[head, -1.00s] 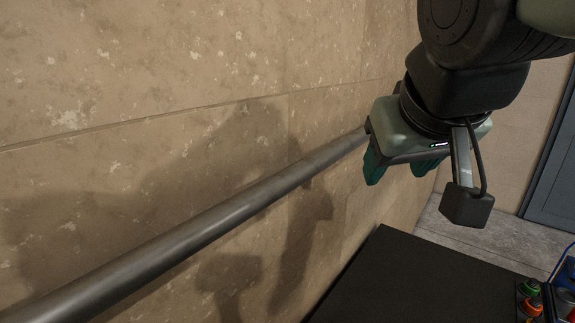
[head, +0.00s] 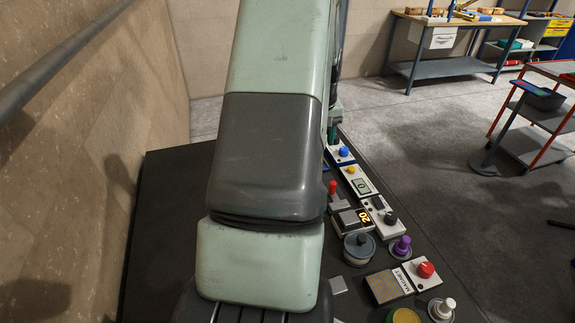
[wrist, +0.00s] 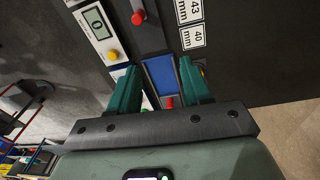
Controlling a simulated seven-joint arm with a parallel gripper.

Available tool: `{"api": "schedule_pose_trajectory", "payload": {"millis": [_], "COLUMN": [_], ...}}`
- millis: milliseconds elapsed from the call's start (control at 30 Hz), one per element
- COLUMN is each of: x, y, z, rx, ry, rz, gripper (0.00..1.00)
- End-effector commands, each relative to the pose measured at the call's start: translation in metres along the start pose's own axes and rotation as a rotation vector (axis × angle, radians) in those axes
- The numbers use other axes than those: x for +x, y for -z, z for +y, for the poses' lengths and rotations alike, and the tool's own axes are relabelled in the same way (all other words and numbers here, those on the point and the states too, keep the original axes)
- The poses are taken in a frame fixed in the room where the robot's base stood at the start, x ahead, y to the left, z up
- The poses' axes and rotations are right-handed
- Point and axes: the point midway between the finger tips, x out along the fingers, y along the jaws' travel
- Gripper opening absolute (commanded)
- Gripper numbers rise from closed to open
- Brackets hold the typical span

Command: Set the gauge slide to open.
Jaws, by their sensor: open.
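My gripper (wrist: 158,68) is open in the wrist view, with its two teal fingers apart. A blue panel (wrist: 159,76) shows between the fingers, and a red piece (wrist: 169,102) is just below it. A white unit with a 0 display and a yellow knob (wrist: 112,55) lies left of the fingers. A red-knobbed lever (wrist: 138,17) is beyond them. I cannot tell which part is the gauge slide, or its setting. In the head view my arm hides most of the gripper; the 0 display unit (head: 362,185) and a red-knobbed control (head: 332,187) show beside the arm.
The dark bench (head: 165,200) carries several controls on its right side, including a purple knob (head: 401,246) and a blue button (head: 343,151). Labels reading 43 mm (wrist: 188,10) and 40 mm (wrist: 192,37) lie beyond the fingers. A wall and pipe (head: 60,60) stand left.

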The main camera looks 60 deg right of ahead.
Motion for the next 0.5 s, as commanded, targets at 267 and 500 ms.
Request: {"api": "schedule_pose_trajectory", "payload": {"millis": [267,500], "x": [0.059,0.094], "y": [-0.03,-0.033], "z": [0.043,0.04], "rx": [0.101,0.1], "ry": [0.059,0.059], "rz": [-0.065,-0.068], "gripper": [0.48,0.48]}}
